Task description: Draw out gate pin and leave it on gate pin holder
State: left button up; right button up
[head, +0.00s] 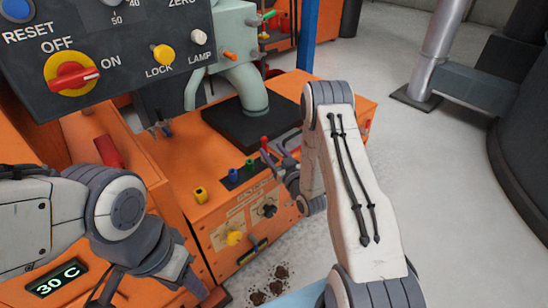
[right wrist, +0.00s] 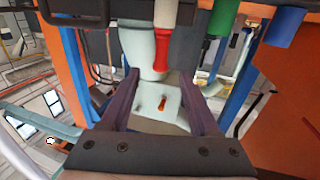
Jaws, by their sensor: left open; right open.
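My right gripper (head: 276,158) is open beside a red-handled pin (head: 265,142) at the top edge of the orange cabinet. In the right wrist view, my right gripper's two purple-grey fingers (right wrist: 160,98) are spread, and the red handle (right wrist: 163,48) appears between and beyond them. No grip on it is visible. An orange peg (head: 230,57) sits on the pale green casing; a similar orange peg (right wrist: 162,104) shows between the fingers. I cannot tell which piece is the gate pin or which is its holder. My left gripper (head: 108,288) is open and empty at lower left, partly cropped.
Green (head: 249,164), blue (head: 233,174) and yellow (head: 200,194) pegs line the orange cabinet (head: 165,165). A dark control panel (head: 125,70) overhangs the upper left. A pale green pipe (head: 250,88) stands behind.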

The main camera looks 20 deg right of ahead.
jog(key=w, duration=0.6)
jog(key=w+a+b, duration=0.1)
jog(key=w, duration=0.2)
jog(key=shift+w, duration=0.2)
jog(key=shift+r, duration=0.1)
grip_shut()
